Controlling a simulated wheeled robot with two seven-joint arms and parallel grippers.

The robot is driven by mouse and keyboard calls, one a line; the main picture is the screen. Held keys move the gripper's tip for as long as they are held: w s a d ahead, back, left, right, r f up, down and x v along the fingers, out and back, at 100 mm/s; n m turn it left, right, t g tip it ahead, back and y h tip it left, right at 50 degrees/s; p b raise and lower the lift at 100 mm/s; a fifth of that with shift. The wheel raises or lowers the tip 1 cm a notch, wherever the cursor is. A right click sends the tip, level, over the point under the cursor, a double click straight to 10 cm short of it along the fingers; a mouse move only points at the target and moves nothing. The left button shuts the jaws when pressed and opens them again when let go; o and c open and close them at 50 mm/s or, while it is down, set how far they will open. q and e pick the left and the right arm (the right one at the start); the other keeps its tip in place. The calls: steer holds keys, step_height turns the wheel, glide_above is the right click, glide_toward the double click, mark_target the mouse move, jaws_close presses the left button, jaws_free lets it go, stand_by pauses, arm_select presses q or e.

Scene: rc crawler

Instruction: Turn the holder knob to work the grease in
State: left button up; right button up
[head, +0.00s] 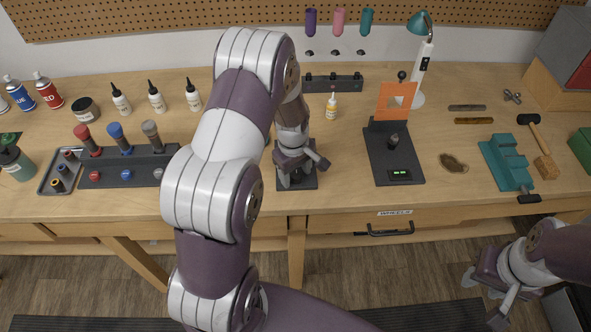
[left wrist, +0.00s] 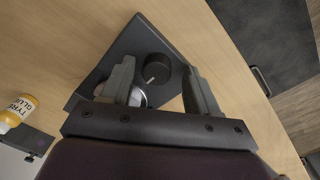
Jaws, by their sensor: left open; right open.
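The holder (head: 311,180) is a dark square base on the bench, mostly hidden behind my left arm in the head view. In the left wrist view the dark holder base (left wrist: 137,42) carries a round black knob (left wrist: 157,68) with a light mark line. A shiny metal part shows partly behind the left finger. My left gripper (head: 297,178) is over the holder. In the left wrist view its open fingers (left wrist: 162,95) stand either side of the knob, with visible gaps. My right gripper (head: 490,295) is open and empty, low at the right, off the bench.
A dark stand with an orange plate (head: 396,95) is to the right. A driver rack (head: 125,167) is to the left. The drawer handle (head: 384,230) is at the front edge.

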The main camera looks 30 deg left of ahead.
arm_select(q)
steer(key=shift+w+d, duration=0.1)
steer(key=shift+d, duration=0.05)
steer(key=c, duration=1)
steer(key=shift+c, duration=0.2)
